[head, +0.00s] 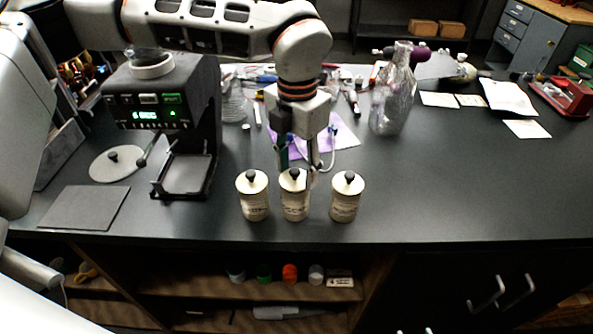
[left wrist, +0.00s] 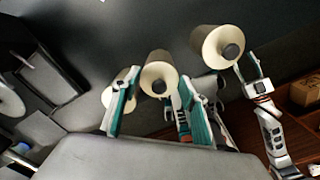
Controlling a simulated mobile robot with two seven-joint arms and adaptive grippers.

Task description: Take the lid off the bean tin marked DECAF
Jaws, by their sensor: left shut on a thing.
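Three pale tins with black-knobbed lids stand in a row near the counter's front edge: the left tin (head: 254,203), the middle tin (head: 295,207) and the right tin (head: 344,206). All three lids are on. The labels are too small to read, so I cannot tell which says DECAF. My left gripper (head: 299,172) points down at the middle tin and is shut on its lid; the exact contact is hard to see. In the left wrist view the middle lid (left wrist: 157,79) lies between the teal fingers, which partly hide the left tin. The right tin (left wrist: 216,46) stands apart.
A dark brewer (head: 172,95) stands to the left, with a flat grey plate (head: 85,208) before it. A glass flask (head: 394,95) and papers (head: 510,97) are behind. Counter right of the tins is clear. A pale jointed arm (left wrist: 270,125), probably my right, shows in the wrist view.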

